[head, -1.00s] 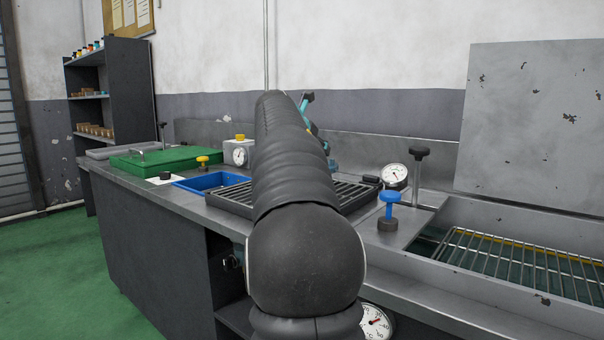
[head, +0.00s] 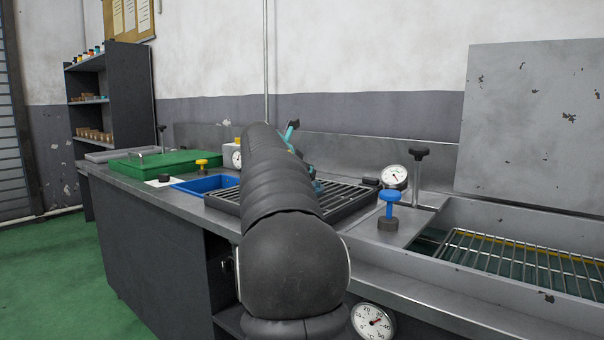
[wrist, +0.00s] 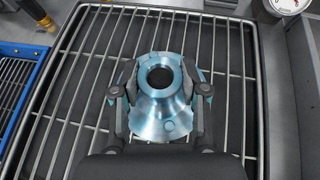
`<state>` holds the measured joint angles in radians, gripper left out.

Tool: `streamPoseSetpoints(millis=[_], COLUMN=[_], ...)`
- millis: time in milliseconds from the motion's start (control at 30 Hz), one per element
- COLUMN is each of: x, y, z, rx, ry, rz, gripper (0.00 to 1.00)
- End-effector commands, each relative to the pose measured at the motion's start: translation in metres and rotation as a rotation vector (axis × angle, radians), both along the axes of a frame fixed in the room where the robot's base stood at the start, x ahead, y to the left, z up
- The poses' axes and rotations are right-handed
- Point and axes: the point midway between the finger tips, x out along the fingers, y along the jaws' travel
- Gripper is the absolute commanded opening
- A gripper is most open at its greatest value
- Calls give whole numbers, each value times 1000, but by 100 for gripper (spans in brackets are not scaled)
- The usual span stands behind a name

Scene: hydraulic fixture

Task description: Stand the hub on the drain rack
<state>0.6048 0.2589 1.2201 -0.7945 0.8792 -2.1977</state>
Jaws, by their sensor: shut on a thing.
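The hub (wrist: 163,100) is a shiny metal flanged piece with a dark round bore, seen from above in the wrist view. My gripper (wrist: 161,91) is shut on it, one finger on each side of its neck. The drain rack (wrist: 92,72), a dark frame with metal bars, lies under the hub in the wrist view. I cannot tell whether the hub touches the bars. In the head view the drain rack (head: 345,203) shows partly, and my arm hides the hub and gripper fingers.
A blue tray (head: 200,184) and a green lid or board (head: 165,160) lie left of the rack. To its right are a pressure gauge (head: 394,176), a blue-knobbed valve (head: 389,208), a black-topped post (head: 417,178) and a sunken basin with a wire grid (head: 510,255).

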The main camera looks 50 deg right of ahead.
Motion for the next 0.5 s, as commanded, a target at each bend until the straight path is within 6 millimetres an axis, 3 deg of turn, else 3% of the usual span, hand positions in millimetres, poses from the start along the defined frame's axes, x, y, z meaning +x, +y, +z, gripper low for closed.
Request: streamPoseSetpoints(millis=[167, 200, 267, 500], x=[0, 0, 0, 0], y=[0, 0, 0, 0], z=[-2, -3, -3, -3], rx=[-2, 0, 0, 0], ry=[-2, 0, 0, 0], rz=[0, 0, 0, 0], gripper=[0, 54, 69, 69])
